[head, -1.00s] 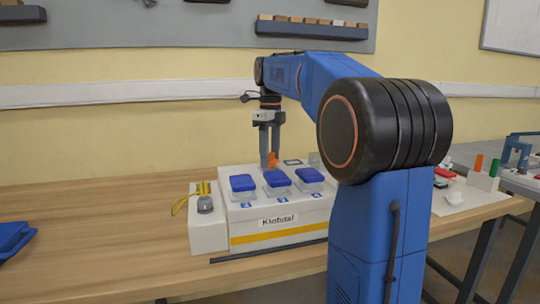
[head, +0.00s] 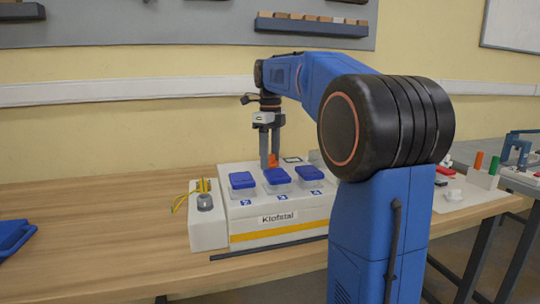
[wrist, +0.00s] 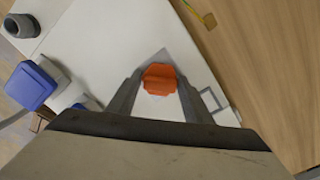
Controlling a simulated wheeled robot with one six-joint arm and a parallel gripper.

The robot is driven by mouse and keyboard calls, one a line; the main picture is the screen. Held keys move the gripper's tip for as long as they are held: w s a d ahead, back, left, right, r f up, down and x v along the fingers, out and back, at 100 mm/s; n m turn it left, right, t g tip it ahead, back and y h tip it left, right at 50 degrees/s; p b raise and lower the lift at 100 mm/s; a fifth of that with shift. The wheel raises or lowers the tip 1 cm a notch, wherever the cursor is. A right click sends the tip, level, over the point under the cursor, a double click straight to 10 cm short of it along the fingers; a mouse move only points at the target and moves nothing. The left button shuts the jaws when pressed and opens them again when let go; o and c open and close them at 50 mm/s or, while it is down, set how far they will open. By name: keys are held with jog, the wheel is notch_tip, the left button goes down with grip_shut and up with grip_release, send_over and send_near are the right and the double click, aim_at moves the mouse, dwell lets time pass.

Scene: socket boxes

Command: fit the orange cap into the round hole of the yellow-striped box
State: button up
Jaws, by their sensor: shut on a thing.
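The white box with the yellow stripe (head: 280,231) stands on the wooden bench, labelled "Klofstal". My gripper (head: 270,157) points straight down over the back part of its top. It is shut on the orange cap (head: 272,161), which shows between the fingertips at or just above the box top. In the wrist view the cap (wrist: 159,79) sits between both fingers, over a light grey square patch on the white top. The round hole is not visible; I cannot tell whether the cap is in it.
Several blue-lidded covers (head: 276,176) stand along the box top in front of my gripper. A small white box with a grey knob (head: 205,202) and yellow cable adjoins on the left. The bench between is clear.

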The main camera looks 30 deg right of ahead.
aim_at(270, 155)
jog(key=shift+f, duration=0.2)
dwell(0.3)
jog(key=o, duration=1.2)
jog(key=shift+c, duration=0.2)
notch_tip(270, 155, up, 18)
jog(key=shift+f, duration=0.2)
